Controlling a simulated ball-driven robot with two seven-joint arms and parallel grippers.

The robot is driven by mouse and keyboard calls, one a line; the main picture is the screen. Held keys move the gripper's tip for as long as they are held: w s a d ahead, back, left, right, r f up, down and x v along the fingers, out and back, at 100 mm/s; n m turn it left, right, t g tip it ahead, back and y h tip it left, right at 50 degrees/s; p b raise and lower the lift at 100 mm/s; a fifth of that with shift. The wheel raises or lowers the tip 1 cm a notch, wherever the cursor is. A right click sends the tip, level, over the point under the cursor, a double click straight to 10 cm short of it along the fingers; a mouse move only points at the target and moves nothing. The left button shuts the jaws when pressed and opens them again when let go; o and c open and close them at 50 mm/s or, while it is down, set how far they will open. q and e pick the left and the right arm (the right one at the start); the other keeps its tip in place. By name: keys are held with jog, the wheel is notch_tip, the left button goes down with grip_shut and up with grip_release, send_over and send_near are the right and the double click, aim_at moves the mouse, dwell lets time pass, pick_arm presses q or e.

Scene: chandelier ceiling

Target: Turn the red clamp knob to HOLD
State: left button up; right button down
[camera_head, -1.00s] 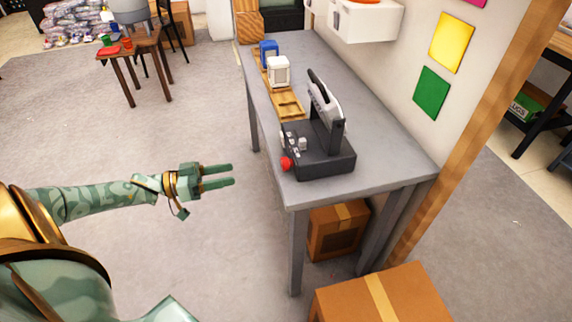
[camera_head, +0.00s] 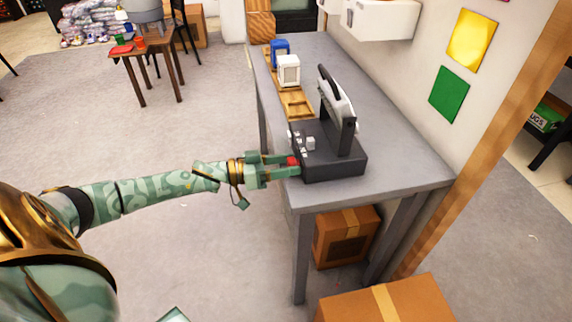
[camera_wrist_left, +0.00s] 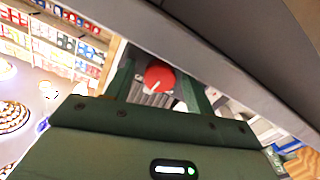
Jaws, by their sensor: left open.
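The red clamp knob (camera_head: 293,161) sits on the near left side of a dark machine (camera_head: 335,168) on the grey table. It also shows in the left wrist view (camera_wrist_left: 159,75) as a round red cap with a small pale mark near its lower edge. My left gripper (camera_head: 289,165) is open, with a finger on either side of the knob. In the left wrist view, gaps seem to show between knob and fingers; contact is hard to tell. No HOLD marking is readable. My right gripper is not in view.
The machine has small pale controls (camera_head: 309,143) on top and a tall upright part behind. A wooden tray (camera_head: 297,104) with a white canister (camera_head: 288,70) and a blue one (camera_head: 280,47) stands farther back. Cardboard boxes (camera_head: 345,236) are below.

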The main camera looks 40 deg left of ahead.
pick_arm(q)
jog(key=c, duration=1)
jog(key=shift+m, duration=0.3)
jog(key=m+p, duration=0.1)
jog(key=m, duration=0.1)
jog(key=shift+r+m, duration=0.1)
jog(key=shift+m, duration=0.2)
jog(key=shift+m+p, duration=0.6)
jog(key=shift+m, duration=1.8)
jog(key=o, duration=1)
